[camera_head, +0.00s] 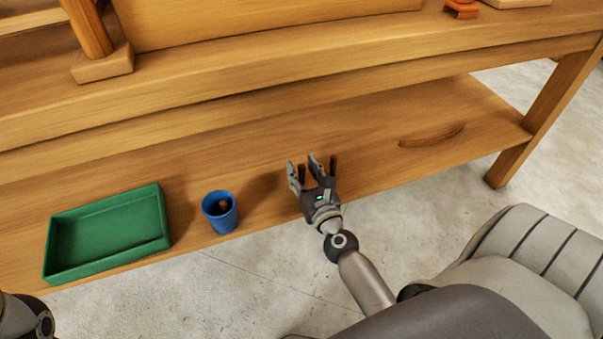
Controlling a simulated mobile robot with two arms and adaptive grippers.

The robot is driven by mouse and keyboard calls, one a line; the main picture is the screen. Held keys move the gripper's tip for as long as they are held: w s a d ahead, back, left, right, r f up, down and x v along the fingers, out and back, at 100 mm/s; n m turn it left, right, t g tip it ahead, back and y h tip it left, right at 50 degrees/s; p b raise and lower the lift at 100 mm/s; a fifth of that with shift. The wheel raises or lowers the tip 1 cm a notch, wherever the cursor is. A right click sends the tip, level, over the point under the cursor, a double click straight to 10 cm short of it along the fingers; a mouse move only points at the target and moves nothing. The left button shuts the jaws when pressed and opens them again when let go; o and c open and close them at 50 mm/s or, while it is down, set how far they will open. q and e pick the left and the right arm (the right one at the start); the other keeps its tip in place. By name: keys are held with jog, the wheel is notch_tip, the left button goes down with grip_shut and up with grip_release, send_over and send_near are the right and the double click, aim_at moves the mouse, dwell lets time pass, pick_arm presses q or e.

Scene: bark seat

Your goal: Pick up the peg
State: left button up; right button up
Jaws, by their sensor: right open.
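My right gripper (308,168) is open over the lower wooden shelf, its fingers pointing toward the back. A slim dark brown upright piece (333,165), which may be a peg, shows just right of its right finger. Another small brown piece shows by the left finger; I cannot tell whether these are pegs or finger parts. A blue cup (220,226) stands left of the gripper, with a small brown thing (222,206) inside, perhaps a peg end. Of my left arm only a part shows at the lower left corner; its gripper is out of view.
A green tray (105,263) lies left of the cup, seemingly empty. A curved brown wooden piece (432,136) lies on the shelf to the right. The upper bench edge (250,85) overhangs the shelf. A bench leg (548,117) stands at right, and a grey seat (520,280) at lower right.

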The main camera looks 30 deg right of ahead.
jog(key=shift+w+d, duration=0.1)
jog(key=shift+w, duration=0.4)
jog(key=c, duration=0.8)
jog(key=shift+r, duration=0.1)
